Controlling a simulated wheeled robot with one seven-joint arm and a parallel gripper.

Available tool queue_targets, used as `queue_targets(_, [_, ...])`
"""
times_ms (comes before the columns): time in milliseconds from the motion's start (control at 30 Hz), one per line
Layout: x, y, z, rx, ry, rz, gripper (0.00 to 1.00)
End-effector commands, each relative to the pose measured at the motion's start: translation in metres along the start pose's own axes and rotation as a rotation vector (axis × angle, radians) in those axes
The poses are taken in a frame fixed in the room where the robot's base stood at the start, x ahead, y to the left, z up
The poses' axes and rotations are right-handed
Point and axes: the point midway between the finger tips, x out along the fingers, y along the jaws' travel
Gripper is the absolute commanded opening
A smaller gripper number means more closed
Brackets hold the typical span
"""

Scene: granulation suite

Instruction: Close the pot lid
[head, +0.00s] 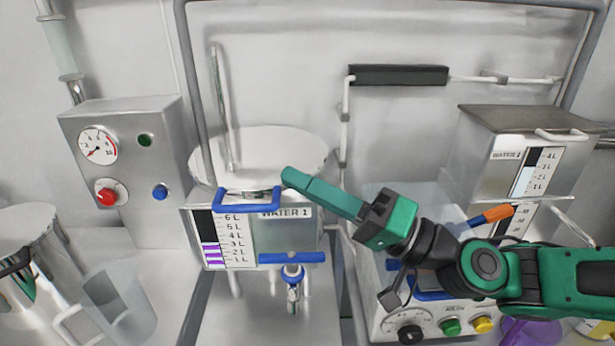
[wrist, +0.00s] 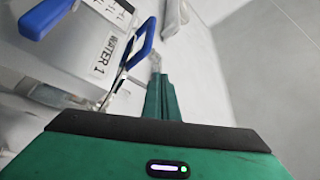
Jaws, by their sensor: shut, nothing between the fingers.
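The metal pot labelled WATER 1 (head: 288,232) stands at the middle of the head view, with a level gauge on its front. Its round pale lid (head: 265,150) lies across the top, and a blue handle (head: 248,207) sticks out at the front. I cannot tell whether the lid is fully down. My gripper (head: 290,178) is shut and empty, its green fingers pointing left, with the tips by the lid's front right edge. In the wrist view the shut fingers (wrist: 156,75) appear close beside a blue handle (wrist: 140,47); contact is unclear.
A control box (head: 128,170) with a dial and red button stands left of the pot. A blue bar handle (head: 292,258) and a tap (head: 293,285) are low on the pot's front. Another metal container (head: 480,150) and a knob panel (head: 430,325) are on the right.

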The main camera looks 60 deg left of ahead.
Motion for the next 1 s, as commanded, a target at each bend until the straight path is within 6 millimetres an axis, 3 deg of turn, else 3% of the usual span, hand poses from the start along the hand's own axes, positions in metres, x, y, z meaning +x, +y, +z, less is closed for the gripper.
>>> queue_targets(500, [-0.097,-0.022,-0.019,-0.002,0.007,0.005,0.00])
queue_targets(700, [-0.117,-0.028,-0.022,-0.002,0.007,0.003,0.00])
queue_targets(1000, [-0.122,-0.029,-0.023,-0.002,0.006,0.003,0.00])
